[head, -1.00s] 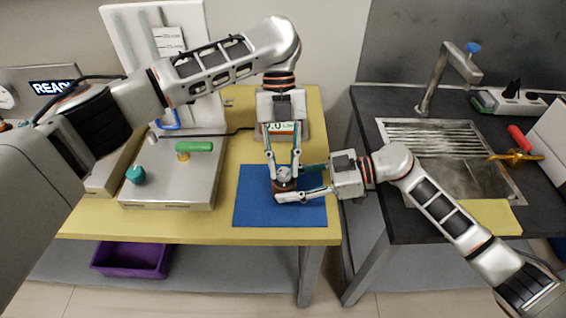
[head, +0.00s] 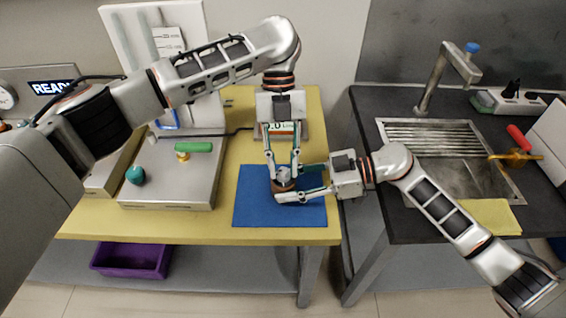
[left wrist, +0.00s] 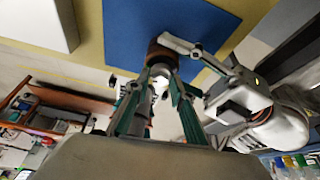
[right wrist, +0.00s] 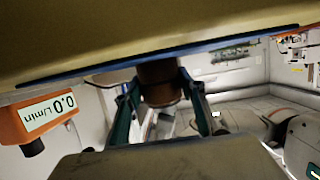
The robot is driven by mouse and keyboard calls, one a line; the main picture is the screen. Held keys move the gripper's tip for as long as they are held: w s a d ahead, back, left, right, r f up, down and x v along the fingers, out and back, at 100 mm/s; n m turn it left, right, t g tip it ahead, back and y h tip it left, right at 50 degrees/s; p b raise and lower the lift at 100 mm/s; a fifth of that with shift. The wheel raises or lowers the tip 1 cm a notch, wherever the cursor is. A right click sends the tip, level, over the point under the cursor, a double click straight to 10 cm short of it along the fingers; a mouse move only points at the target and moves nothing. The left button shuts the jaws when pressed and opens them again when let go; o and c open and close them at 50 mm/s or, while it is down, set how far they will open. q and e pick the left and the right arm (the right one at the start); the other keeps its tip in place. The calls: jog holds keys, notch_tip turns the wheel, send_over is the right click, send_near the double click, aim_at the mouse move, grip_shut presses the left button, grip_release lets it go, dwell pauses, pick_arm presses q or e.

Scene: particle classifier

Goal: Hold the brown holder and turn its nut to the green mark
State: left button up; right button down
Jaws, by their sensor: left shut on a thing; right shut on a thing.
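The brown holder (head: 284,187) stands on the blue mat (head: 252,207); it also shows in the left wrist view (left wrist: 156,52) and right wrist view (right wrist: 160,84). My right gripper (head: 293,190) is shut on the holder from the right, one finger on each side. The silver nut (head: 284,174) sits on top of the holder. My left gripper (head: 283,172) comes down from above and is shut on the nut, as the left wrist view shows too (left wrist: 161,72). The green mark cannot be made out; the fingers partly cover the holder and nut.
A flow meter reading 0.0 (head: 280,130) stands behind the mat, close to my left gripper. A metal box with a green-handled valve (head: 195,147) and teal knob (head: 135,175) is at left. A sink (head: 465,180) is at right. The mat's front is clear.

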pick_arm(q)
jog(key=shift+r, duration=0.1)
jog(key=o, duration=1.1)
jog(key=v, duration=1.2)
